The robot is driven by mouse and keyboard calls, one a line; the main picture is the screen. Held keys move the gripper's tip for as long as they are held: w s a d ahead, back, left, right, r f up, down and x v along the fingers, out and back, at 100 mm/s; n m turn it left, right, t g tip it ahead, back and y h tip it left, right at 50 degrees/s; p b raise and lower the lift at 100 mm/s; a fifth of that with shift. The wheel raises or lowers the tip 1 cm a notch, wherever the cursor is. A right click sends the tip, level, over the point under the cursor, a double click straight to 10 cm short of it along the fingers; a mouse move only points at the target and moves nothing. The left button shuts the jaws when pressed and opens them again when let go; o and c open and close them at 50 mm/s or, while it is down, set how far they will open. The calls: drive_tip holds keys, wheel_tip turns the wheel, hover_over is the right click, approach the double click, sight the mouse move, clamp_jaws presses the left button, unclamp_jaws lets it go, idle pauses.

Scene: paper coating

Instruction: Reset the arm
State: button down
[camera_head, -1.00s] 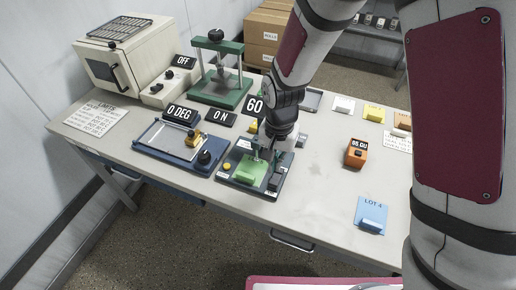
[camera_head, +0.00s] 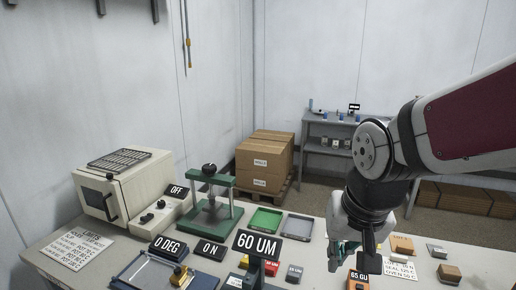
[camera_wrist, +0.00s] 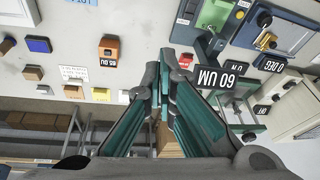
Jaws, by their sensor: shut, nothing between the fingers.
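My arm reaches in from the right edge, raised and bent at the elbow, with the wrist pointing down. The 65 GU orange gauge (camera_wrist: 109,47) sits on the bench, apart from the fingers. The green card (camera_wrist: 213,14) lies on its dark device, also apart from the fingers.
The bench holds a white oven (camera_head: 125,190), a green press (camera_head: 212,205), a blue coater (camera_head: 150,272) and a 60 UM sign (camera_head: 258,244). Green and grey trays (camera_head: 298,227) lie toward the back. Cardboard boxes (camera_head: 264,160) and a shelf (camera_head: 335,125) stand behind.

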drive_tip(key=s+d+r+n+t, duration=0.1)
drive_tip(key=s+d+r, duration=0.4)
drive_tip(key=s, duration=0.5)
wheel_tip(320, 180, up, 2)
drive_tip(key=shift+s+n+t, duration=0.2)
drive_tip(key=shift+n+t, duration=0.1)
drive_tip(key=shift+t, duration=0.3)
